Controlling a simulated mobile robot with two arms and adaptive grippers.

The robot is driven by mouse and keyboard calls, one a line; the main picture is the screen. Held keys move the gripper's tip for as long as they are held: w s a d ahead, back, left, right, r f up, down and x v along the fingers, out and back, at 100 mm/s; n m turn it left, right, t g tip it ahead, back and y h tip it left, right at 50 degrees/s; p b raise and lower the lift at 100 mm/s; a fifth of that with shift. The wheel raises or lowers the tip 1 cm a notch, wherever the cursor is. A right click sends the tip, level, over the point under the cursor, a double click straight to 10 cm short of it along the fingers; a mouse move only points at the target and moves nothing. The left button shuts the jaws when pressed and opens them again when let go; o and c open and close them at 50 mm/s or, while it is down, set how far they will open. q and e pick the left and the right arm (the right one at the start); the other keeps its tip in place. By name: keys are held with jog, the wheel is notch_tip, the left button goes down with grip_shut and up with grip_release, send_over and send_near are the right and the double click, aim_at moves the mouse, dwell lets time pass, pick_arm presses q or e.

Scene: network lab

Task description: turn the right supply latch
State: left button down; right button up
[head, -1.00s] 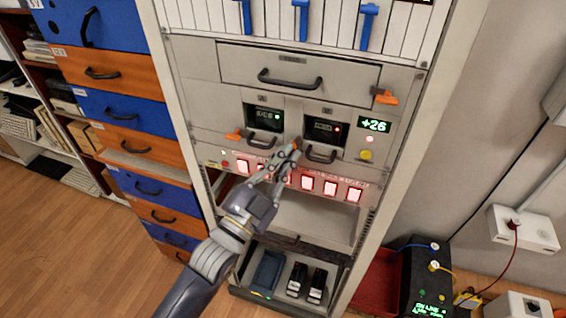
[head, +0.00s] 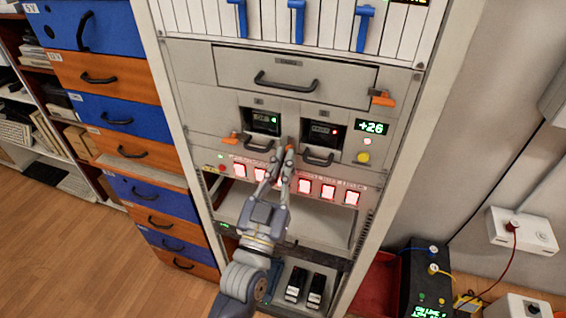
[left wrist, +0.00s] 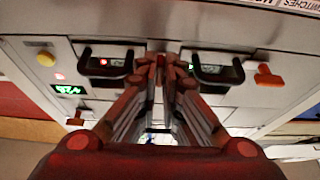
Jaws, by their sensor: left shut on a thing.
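The two supply modules sit side by side in the rack, the left supply (head: 262,122) with a green light and the right supply (head: 322,132) with a red light. My left gripper (head: 284,152) is at the gap between them, its fingers pointing up and closed on the right supply latch (head: 290,148). Only a bit of orange shows at the fingertips, so the latch's angle is hidden. In the left wrist view the gripper (left wrist: 167,66) reaches between the two black handles. The left supply latch (head: 231,138) is orange and lies roughly level. My right gripper is out of view.
A drawer (head: 331,78) with its own orange latch (head: 382,98) is above the supplies. A "+26" display (head: 371,127) and a yellow button (head: 363,157) are at the right. Lit red switches (head: 328,192) run just below. An open shelf is under them.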

pick_arm(q)
jog(key=shift+f, duration=0.15)
dwell(0.3)
jog(key=c, duration=1.8)
grip_release()
jog(key=shift+o, duration=0.2)
jog(key=v, duration=1.2)
